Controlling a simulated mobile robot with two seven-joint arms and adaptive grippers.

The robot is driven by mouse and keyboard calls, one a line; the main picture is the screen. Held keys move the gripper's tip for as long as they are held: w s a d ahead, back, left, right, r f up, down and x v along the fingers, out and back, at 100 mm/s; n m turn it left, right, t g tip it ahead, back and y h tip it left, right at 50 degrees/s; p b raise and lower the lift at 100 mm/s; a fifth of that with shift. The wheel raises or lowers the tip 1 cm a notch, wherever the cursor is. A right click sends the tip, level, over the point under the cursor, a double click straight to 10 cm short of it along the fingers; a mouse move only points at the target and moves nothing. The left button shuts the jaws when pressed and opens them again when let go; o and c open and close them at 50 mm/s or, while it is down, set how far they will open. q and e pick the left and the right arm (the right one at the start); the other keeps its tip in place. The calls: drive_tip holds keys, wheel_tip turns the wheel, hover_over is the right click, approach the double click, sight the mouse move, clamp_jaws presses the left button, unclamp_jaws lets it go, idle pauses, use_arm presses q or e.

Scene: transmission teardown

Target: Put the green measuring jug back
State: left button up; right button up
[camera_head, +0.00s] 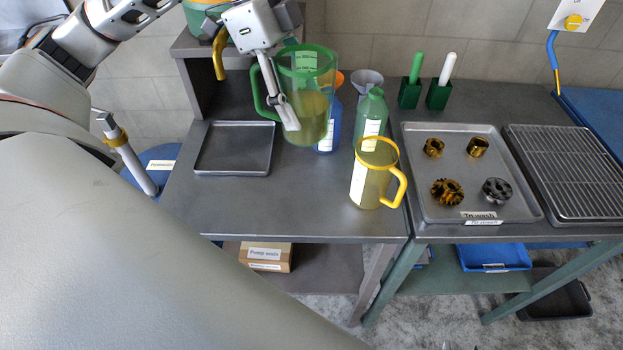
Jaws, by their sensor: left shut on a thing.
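The green measuring jug (307,68) is transparent, with a green rim and handle and yellowish liquid in its lower part. My left gripper (287,112) is shut on it at its left side, by the handle. The jug looks upright, above or on the back of the grey bench (300,205); I cannot tell whether its base touches. It partly hides a blue bottle (331,130) behind it. My right gripper is not in view.
A yellow-rimmed jug (375,175) and a green bottle (371,118) stand close to the right. An empty dark tray (235,168) lies to the left. A tray with several gears (461,205) and a wire rack (575,175) lie further right. The bench's front middle is clear.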

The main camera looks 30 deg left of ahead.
use_arm(q)
wheel_tip(320, 180, down, 18)
drive_tip(key=b, duration=0.6)
drive_tip(key=shift+s+f+b, duration=0.1)
drive_tip(key=shift+f+b, duration=0.05)
drive_tip(key=shift+b, duration=0.15)
drive_tip(key=shift+f, duration=0.35)
drive_tip(key=shift+r, duration=0.1)
drive_tip(key=o, duration=1.5)
drive_tip(key=shift+o, duration=0.2)
